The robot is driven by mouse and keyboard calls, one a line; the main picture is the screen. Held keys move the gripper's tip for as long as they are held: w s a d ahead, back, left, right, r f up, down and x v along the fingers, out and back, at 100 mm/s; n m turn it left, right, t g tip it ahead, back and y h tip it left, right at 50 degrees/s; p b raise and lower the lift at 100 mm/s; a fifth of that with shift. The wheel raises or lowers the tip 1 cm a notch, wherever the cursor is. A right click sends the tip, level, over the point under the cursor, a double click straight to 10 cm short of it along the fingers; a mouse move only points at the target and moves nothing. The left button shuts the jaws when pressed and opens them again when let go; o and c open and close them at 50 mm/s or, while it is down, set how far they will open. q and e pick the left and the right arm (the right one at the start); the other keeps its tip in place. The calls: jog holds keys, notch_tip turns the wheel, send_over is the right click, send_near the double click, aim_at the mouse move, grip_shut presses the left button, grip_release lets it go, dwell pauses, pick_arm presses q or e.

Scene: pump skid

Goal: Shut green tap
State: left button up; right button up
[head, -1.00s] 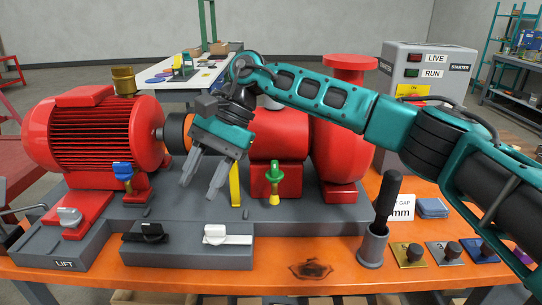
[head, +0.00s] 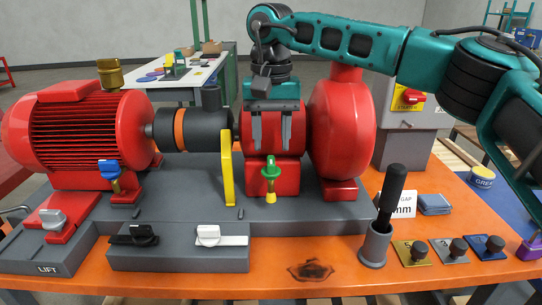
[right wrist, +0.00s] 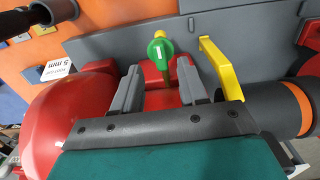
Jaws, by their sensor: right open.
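The green tap (head: 270,170) stands on a yellow stem at the front of the red pump block, above the grey skid base (head: 300,215). In the right wrist view the green tap (right wrist: 160,50) shows ahead of and between the fingers, with a white mark on its top. My right gripper (head: 271,148) points down in front of the red pump housing, just above the tap. It also shows in the right wrist view (right wrist: 157,84), its fingers spread with nothing between them. I cannot tell any contact with the tap. My left gripper is not in view.
A yellow bracket (head: 227,170) stands close left of the tap. A blue tap (head: 110,172) is farther left by the red motor (head: 78,130). A black-handled tool in a grey cup (head: 374,246) stands at the front right.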

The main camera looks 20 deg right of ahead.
aim_at(271, 159)
jog(key=shift+f, duration=1.85)
jog(key=shift+c, duration=0.4)
grip_shut()
